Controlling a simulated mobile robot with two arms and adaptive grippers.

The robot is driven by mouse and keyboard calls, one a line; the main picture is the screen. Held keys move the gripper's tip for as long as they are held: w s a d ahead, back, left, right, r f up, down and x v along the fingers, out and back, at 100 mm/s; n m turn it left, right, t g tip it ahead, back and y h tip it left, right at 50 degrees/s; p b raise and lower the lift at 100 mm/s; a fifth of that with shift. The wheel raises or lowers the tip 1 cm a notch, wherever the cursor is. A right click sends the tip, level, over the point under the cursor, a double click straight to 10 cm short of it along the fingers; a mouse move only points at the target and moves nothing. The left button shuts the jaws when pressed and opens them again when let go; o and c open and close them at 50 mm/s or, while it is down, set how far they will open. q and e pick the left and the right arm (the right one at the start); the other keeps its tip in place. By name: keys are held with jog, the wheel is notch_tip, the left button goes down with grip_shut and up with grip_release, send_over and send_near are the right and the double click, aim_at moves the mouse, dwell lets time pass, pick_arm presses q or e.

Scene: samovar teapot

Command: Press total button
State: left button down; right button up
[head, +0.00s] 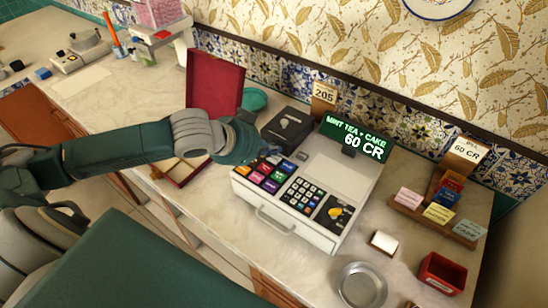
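A white cash register (276,212) stands on the counter. Key labels are too small to read, so I cannot tell which is the total button. Its green display (356,142) reads "MINT TEA + CAKE 60 CR". My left gripper (262,153) is at the register's left back, by the coloured keys. Its fingers are dark and bunched; whether they are open or touch a key is unclear. My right gripper is not in view.
An open red-lined box (214,82) is behind my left arm. A metal dish (362,284), a small red box (441,273) and a card rack (437,212) are at the right. Bare counter lies in front of the register.

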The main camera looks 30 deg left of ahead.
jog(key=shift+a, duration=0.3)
pick_arm(q)
jog(key=shift+f, duration=0.1)
dwell(0.5)
jog(key=shift+f, duration=0.35)
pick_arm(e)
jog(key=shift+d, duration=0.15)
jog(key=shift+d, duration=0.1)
pick_arm(q)
jog(key=shift+f, duration=0.35)
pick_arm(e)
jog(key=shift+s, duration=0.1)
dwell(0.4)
pick_arm(q)
jog(key=shift+r+p, duration=0.75)
jog(key=shift+p, duration=0.3)
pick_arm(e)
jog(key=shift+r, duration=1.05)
